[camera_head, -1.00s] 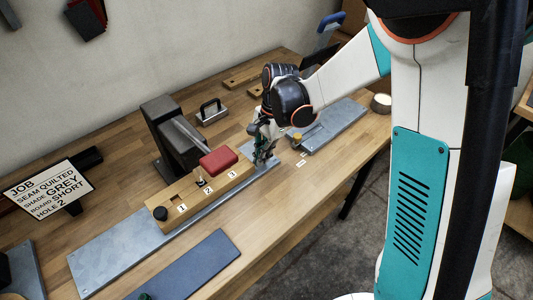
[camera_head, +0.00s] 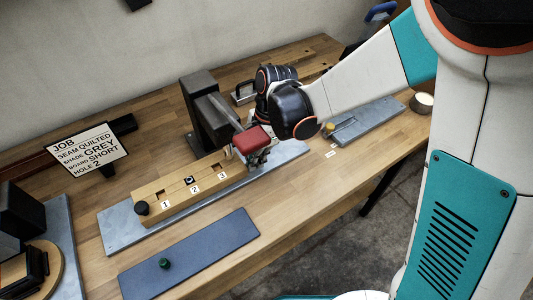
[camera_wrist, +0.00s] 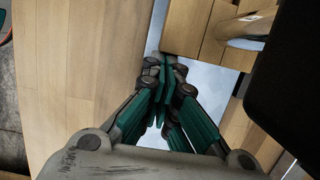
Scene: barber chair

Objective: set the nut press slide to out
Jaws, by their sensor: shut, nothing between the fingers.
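The nut press has a dark column (camera_head: 206,116) with a grey lever ending in a red pad (camera_head: 252,140). I take the slide to be the wooden bar (camera_head: 178,191) with a black knob (camera_head: 141,208) and labels 1, 2, 3. It lies on a grey baseplate (camera_head: 122,229), its right end near the red pad. My gripper (camera_head: 258,159) is low at that end, partly hidden by the pad. In the wrist view my gripper (camera_wrist: 160,68) has its fingers together and empty, close to the end of the wooden bar (camera_wrist: 186,28). I cannot tell whether they touch.
A blue-grey plate (camera_head: 205,251) with a green knob (camera_head: 164,263) lies in front. Another fixture (camera_head: 368,121) with a yellow knob stands right of my gripper. A job sign (camera_head: 87,150) reads hole 2.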

